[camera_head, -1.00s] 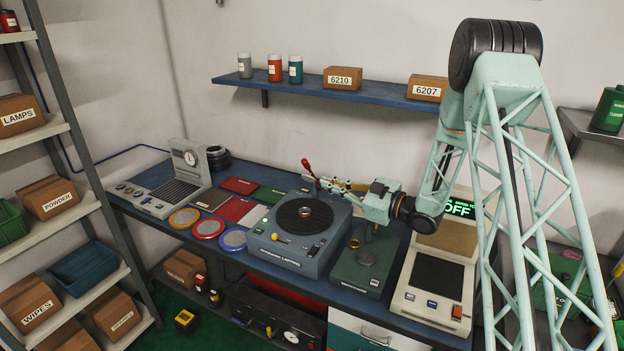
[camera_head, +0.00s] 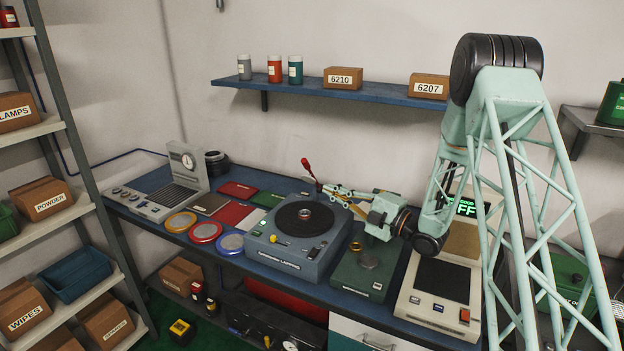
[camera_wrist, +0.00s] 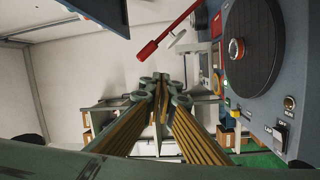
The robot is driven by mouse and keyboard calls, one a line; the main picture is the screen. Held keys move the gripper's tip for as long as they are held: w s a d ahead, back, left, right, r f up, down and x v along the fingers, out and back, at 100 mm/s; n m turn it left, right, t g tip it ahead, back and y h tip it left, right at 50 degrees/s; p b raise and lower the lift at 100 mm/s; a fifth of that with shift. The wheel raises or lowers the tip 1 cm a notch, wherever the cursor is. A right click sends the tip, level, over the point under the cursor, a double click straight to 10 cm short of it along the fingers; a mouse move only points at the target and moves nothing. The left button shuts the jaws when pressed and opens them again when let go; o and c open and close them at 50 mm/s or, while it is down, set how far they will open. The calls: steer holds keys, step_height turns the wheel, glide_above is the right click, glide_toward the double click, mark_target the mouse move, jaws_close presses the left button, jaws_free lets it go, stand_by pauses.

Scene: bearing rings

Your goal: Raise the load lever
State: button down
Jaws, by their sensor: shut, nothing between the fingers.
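The load lever (camera_head: 311,173) is a thin rod with a red knob at the back right corner of the blue-grey lapping machine (camera_head: 287,254). It leans up and to the left in the head view. In the wrist view the red lever (camera_wrist: 166,36) lies above the fingertips, with a visible gap in the picture. My gripper (camera_head: 328,189) is shut and empty, just right of the lever's lower end. Its closed fingers also show in the wrist view (camera_wrist: 163,86). I cannot tell from the head view whether they touch the lever.
The round dark plate (camera_head: 301,219) with a small ring is on the machine's top. A green fixture (camera_head: 352,282) stands right of it, under my gripper. A wall shelf (camera_head: 310,90) runs behind and above. Coloured discs (camera_head: 205,232) lie to the left.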

steer(key=n+b, duration=0.1)
steer(key=n, duration=0.2)
steer(key=s+d+f+n+t+b, duration=0.1)
steer(key=n+b, duration=0.1)
steer(key=n, duration=0.1)
steer(key=f+n+b, duration=0.1)
steer(key=n+b, duration=0.1)
steer(key=n, duration=0.1)
steer(key=shift+s+d, duration=0.15)
steer(key=shift+s, duration=0.05)
steer(key=shift+w, duration=0.15)
stand_by(0.3)
steer(key=w+d+r+x, duration=0.1)
steer(key=r+x, duration=0.1)
steer(key=x, duration=1)
steer(key=shift+w+b, duration=0.35)
steer(key=shift+b, duration=0.1)
steer(key=shift+w+d+r, duration=0.1)
steer(key=shift+r, duration=0.2)
